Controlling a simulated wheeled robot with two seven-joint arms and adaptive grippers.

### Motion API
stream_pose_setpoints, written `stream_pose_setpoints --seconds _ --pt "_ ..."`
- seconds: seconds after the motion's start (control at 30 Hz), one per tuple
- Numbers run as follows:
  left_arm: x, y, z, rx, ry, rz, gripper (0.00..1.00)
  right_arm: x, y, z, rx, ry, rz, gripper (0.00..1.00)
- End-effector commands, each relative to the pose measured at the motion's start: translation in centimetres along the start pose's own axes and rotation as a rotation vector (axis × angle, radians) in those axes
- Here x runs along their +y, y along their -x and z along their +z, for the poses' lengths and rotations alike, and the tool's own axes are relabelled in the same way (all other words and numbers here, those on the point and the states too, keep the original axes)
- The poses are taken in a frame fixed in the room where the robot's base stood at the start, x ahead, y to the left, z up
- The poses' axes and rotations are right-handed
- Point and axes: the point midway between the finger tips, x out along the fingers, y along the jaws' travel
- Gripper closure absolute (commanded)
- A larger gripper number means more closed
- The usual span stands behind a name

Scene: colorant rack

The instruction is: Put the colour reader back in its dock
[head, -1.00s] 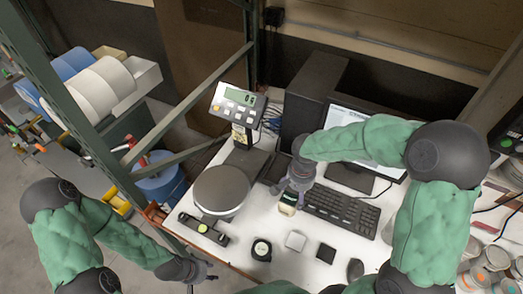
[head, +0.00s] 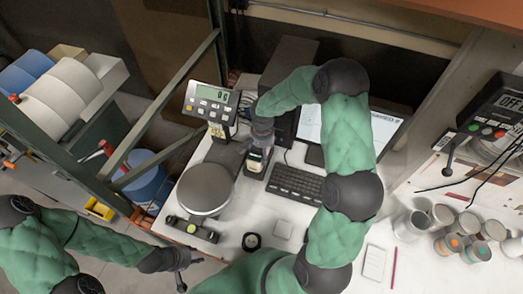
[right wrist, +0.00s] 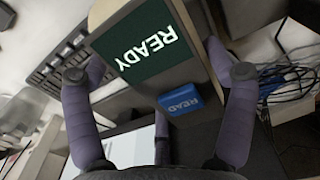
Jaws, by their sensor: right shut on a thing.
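The colour reader (head: 255,160) is a pale block with a dark green screen. In the right wrist view the reader (right wrist: 150,45) shows "READY" and a blue "READ" button (right wrist: 180,104). My right gripper (head: 262,138) is shut on it, with one finger on each side. The reader is over a dark dock-like block (head: 265,170) between the scale and the keyboard; I cannot tell whether it is seated or above it. My left gripper (head: 182,271) is empty near the table's front left edge; its opening is too small to judge.
The scale's round plate (head: 205,188) and its display (head: 212,99) stand to the left. The keyboard (head: 297,184) is to the right. A level-like bar (head: 191,228), a round black puck (head: 251,241) and a white square (head: 283,229) lie in front. Several cups stand at the right.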

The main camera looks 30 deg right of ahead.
Motion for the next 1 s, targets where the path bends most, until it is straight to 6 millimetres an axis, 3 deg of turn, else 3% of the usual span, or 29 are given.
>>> stream_pose_setpoints --seconds 0.2,0.4,0.67,0.9,1.0 --pt "-0.2 -0.6 0.0 0.0 0.0 0.0 0.6 -1.1 -3.2 -2.9 0.001 -0.001 0.0 0.74" --pt "-0.4 -1.0 0.0 0.0 0.0 0.0 0.6 -1.8 -5.2 -4.5 0.002 -0.001 -0.001 0.74" --pt "-0.4 -1.2 -0.1 0.0 0.0 0.0 0.6 -2.1 -6.1 -5.3 0.002 0.0 -0.001 0.74" --pt "-0.9 -2.4 -0.1 0.0 0.0 0.0 0.6 -2.1 -9.1 -5.5 0.001 -0.001 0.0 0.75" --pt "-0.9 -2.5 -0.1 0.0 0.0 0.0 0.6 -2.1 -9.4 -5.5 0.002 -0.001 -0.001 0.74"
